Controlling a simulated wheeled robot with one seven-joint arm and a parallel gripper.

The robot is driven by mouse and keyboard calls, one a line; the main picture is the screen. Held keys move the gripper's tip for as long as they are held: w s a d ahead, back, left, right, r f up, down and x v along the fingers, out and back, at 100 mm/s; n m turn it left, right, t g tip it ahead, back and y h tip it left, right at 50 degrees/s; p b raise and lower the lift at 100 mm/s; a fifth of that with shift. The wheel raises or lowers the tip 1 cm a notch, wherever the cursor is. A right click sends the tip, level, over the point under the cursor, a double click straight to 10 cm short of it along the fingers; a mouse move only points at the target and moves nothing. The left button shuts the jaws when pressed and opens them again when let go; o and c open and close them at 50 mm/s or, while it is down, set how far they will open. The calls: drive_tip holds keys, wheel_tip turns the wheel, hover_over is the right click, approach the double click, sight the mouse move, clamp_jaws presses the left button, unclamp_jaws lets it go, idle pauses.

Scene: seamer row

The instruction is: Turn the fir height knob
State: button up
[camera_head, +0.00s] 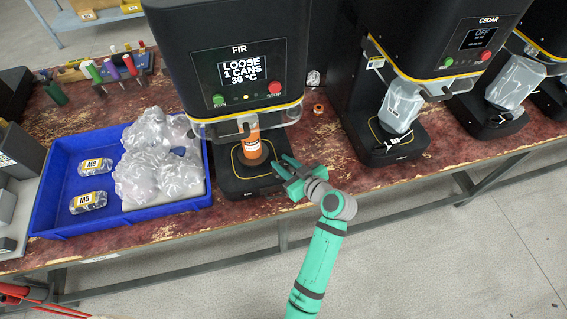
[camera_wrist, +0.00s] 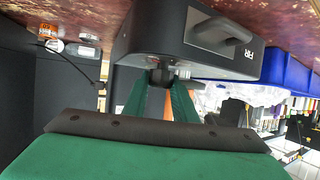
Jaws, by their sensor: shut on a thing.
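The FIR seamer (camera_head: 237,60) is a black machine whose screen (camera_head: 239,70) reads "LOOSE 1 CANS 30 °C". An orange can (camera_head: 252,146) stands upright on its round base plate under the head. My gripper (camera_head: 284,166) is at the front right of the FIR base, beside the can. In the wrist view, the green fingers of my gripper (camera_wrist: 160,84) close on a small dark knob (camera_wrist: 161,75) on the FIR machine's base (camera_wrist: 160,35). The fingers hide most of the knob, and it is not distinct in the head view.
A blue tray (camera_head: 122,225) with clear bags and M9 and M5 packs stands left of the FIR machine. The switched-off CEDAR seamer (camera_head: 425,45) stands to the right. A small orange ring (camera_head: 318,109) lies between them. The floor in front is clear.

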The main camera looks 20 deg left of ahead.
drive_tip(key=shift+f+m+t+h, duration=0.1)
drive_tip(key=shift+m+t+h, duration=0.6)
drive_tip(key=shift+m+t, duration=0.15)
drive_tip(key=shift+m+t+h, duration=0.75)
drive_tip(key=shift+m+h, duration=0.25)
drive_tip(key=shift+m, duration=0.15)
drive_tip(key=shift+d, duration=0.15)
drive_tip(key=o, duration=1.1)
drive_tip(key=shift+c, duration=0.2)
drive_tip(key=v, duration=1.1)
drive_tip(key=shift+a, duration=0.25)
